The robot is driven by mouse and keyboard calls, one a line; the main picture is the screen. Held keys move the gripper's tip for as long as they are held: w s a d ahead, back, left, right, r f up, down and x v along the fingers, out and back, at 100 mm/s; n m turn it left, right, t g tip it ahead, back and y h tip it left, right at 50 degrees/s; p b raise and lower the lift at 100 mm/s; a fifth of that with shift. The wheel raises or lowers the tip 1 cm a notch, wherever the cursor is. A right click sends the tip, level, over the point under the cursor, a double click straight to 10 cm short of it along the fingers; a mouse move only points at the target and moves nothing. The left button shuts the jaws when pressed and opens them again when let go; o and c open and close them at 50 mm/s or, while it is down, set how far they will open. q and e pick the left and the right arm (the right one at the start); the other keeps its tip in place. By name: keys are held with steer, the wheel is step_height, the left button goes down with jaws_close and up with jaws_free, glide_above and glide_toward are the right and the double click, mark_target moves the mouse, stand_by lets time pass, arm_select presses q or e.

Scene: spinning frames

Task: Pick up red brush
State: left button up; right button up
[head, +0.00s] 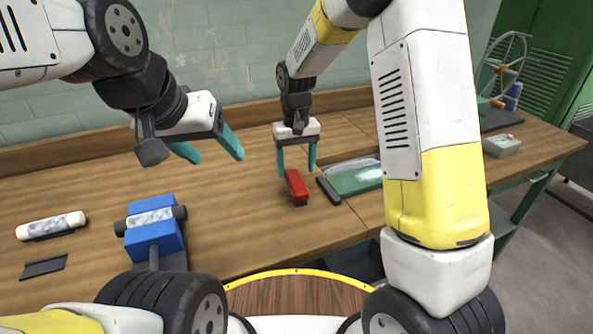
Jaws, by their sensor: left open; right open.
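The red brush (297,186) lies on the wooden table near the middle of the head view, its long side running away from me. My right gripper (297,172) is open, with teal fingers pointing down at the far end of the brush. One finger is just left of the brush and the other to its right; I cannot tell whether either touches it. My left gripper (213,158) is open and empty, above the table to the left of the brush.
A blue device with a roller (152,240) stands at the left front. A white roll (50,226) and a dark flat piece (43,267) lie further left. A dark bar (328,190) and a green board (357,181) lie close right of the brush. A spoked wheel (504,70) stands far right.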

mark_target(297, 181)
step_height(297, 181, down, 6)
steer(key=shift+s+d+r, duration=0.1)
steer(key=shift+r, duration=0.1)
jaws_close()
